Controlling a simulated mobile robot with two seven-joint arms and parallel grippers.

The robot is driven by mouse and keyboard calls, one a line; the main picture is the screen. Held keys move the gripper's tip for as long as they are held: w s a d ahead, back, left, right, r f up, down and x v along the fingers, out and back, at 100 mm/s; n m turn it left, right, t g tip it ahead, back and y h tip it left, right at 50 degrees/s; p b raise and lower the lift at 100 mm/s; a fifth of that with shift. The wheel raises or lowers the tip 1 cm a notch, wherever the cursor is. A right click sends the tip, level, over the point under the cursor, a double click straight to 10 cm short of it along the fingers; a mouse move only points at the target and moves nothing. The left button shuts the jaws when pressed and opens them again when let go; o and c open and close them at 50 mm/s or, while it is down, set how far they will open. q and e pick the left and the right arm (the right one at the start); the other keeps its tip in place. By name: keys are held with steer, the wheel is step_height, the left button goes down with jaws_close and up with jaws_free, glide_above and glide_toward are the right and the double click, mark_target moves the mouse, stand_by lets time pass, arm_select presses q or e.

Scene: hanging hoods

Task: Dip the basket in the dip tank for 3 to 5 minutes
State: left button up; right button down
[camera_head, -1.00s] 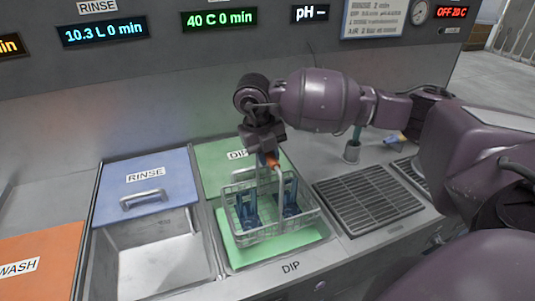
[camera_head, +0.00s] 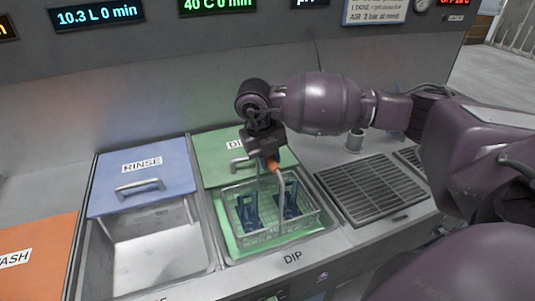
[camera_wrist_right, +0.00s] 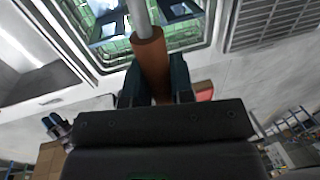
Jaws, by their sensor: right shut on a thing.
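The wire basket (camera_head: 268,238) holds blue parts and sits low in the open front of the dip tank (camera_head: 226,262), in green liquid; I cannot tell whether it rests on the bottom. Its handle rises with a brown-orange grip (camera_wrist_right: 150,58). My right gripper (camera_head: 268,159) is shut on that grip above the tank. In the right wrist view the fingers close on either side of the grip, and the basket shows below it. The green DIP lid (camera_head: 215,158) covers the tank's rear. My left gripper is not in view.
Left of the dip tank is the rinse tank (camera_head: 160,258), half open under its blue lid (camera_head: 143,180). A slatted drain grate (camera_head: 372,190) lies to the right. A metal cup (camera_head: 355,140) stands behind the grate. Displays line the back panel.

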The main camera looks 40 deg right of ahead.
step_height(320, 180, down, 11)
steer(key=b, duration=0.4)
steer(key=shift+b, duration=0.4)
steer(key=shift+f+b, duration=0.3)
steer(key=shift+f, duration=1.15)
steer(key=shift+f+b, duration=0.45)
steer(key=shift+f, duration=0.05)
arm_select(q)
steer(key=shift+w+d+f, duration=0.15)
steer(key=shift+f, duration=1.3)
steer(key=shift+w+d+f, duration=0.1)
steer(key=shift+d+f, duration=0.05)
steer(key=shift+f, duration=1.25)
arm_select(e)
steer(key=shift+f, duration=0.45)
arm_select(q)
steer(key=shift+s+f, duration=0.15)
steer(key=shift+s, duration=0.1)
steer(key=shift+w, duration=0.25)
